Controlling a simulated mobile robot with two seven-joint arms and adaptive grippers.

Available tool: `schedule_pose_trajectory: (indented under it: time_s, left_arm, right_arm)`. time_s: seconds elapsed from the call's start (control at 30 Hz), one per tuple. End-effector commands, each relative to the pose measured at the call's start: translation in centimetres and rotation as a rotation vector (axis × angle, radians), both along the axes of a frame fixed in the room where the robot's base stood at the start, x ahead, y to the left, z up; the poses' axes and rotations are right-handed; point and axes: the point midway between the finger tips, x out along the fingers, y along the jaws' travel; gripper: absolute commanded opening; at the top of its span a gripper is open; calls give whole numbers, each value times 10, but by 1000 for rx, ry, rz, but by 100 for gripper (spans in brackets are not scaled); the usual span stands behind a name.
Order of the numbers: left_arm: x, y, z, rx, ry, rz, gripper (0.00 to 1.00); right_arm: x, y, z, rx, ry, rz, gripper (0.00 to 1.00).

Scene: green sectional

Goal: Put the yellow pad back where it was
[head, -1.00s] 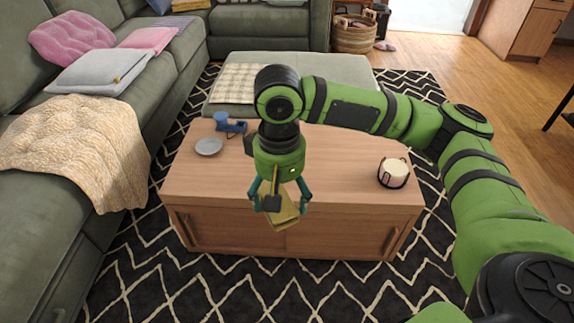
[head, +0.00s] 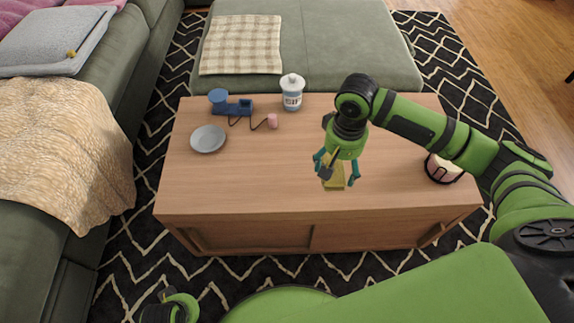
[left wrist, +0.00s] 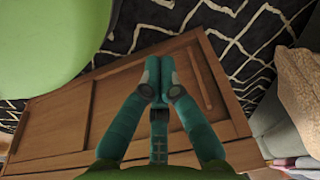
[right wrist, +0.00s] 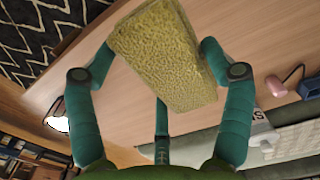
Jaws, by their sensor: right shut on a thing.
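The yellow pad (head: 337,184) is a thick, textured block. My right gripper (head: 336,172) is shut on it and holds it over the front part of the wooden coffee table (head: 250,180). In the right wrist view the pad (right wrist: 165,55) sits tilted between the fingers, with its broad face showing. I cannot tell how far the pad is above the tabletop. My left gripper (left wrist: 159,80) is shut and empty, with its fingertips together, in front of the table's cabinet face.
On the table are a grey plate (head: 208,139), a blue device (head: 230,104) with a cord and pink part (head: 272,121), a white bottle (head: 292,92) and a dark-framed candle holder (head: 443,168). A green ottoman (head: 340,50) stands behind. The table's middle is clear.

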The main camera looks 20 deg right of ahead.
Motion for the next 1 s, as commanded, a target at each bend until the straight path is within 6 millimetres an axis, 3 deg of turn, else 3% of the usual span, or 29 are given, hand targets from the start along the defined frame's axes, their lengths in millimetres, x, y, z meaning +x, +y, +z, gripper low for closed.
schedule_pose_trajectory:
  time_s: [0.17,0.4,0.6,0.8,0.97,1.0]
  left_arm:
    - [6,-1,15,-2,-13,2,0]
    - [13,0,63,-3,-46,8,0]
    - [10,1,98,-3,-66,11,0]
    - [7,2,112,-4,-74,12,0]
    - [10,0,131,-12,-128,8,0]
    - [19,-3,133,-18,-168,3,0]
  right_arm:
    - [13,18,-19,5,-1,-2,55]
    - [45,61,-51,5,-1,-2,55]
    - [64,85,-69,2,-1,-2,55]
    - [70,92,-75,1,-1,-3,55]
    - [69,91,-98,-1,1,-3,55]
    - [69,92,-98,1,-1,-3,55]
